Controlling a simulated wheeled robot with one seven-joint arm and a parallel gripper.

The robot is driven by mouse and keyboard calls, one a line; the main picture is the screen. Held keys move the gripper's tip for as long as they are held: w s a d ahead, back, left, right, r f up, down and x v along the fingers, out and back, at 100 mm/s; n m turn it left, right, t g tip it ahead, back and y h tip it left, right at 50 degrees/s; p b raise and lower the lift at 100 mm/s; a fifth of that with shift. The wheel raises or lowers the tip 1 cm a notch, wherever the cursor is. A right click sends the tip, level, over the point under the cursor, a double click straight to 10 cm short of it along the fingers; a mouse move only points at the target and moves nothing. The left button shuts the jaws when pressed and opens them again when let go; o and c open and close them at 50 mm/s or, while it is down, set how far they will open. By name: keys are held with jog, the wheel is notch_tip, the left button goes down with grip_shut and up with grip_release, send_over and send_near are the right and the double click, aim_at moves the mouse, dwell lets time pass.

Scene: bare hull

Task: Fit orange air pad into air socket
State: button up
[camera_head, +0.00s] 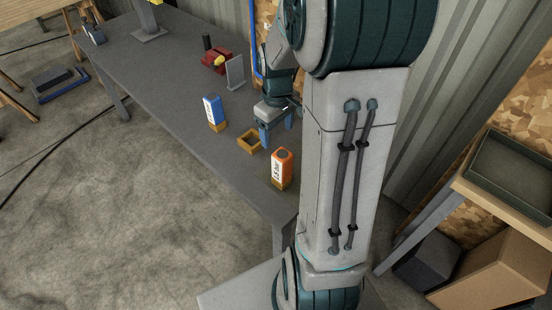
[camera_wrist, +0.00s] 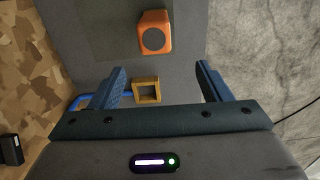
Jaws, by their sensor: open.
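The orange air pad (camera_head: 282,168) is an upright orange block with a white label, standing on the grey table near its front end. In the wrist view its orange top with a dark round patch (camera_wrist: 154,33) lies ahead of my fingertips. The air socket (camera_head: 249,142), an empty open square yellow-brown frame, sits on the table beside the pad. It also shows in the wrist view (camera_wrist: 146,90), between my blue fingers in the picture. My gripper (camera_head: 277,133) is open and empty, above the table near the socket; it also shows in the wrist view (camera_wrist: 161,69).
A blue block (camera_head: 212,109) with a white label stands in a similar yellow-brown base. Farther back are a red object (camera_head: 217,62) with a yellow part and a grey upright plate (camera_head: 235,72). The left table edge is clear. A wall runs along the right.

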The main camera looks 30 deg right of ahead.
aim_at(278, 152)
jog(key=shift+w+d+f, duration=0.1)
jog(key=shift+d+f, duration=0.05)
jog(key=shift+f, duration=0.35)
notch_tip(278, 152, down, 8)
jog(key=shift+d+f, duration=0.1)
jog(key=f, duration=0.3)
jog(key=s+f+p, duration=0.1)
jog(key=shift+s+d+f, duration=0.1)
jog(key=shift+d+f, duration=0.05)
jog(key=shift+d, duration=0.2)
jog(key=shift+f, duration=0.5)
jog(key=c, duration=1.3)
jog(key=shift+o, duration=0.2)
jog(key=shift+r, duration=0.1)
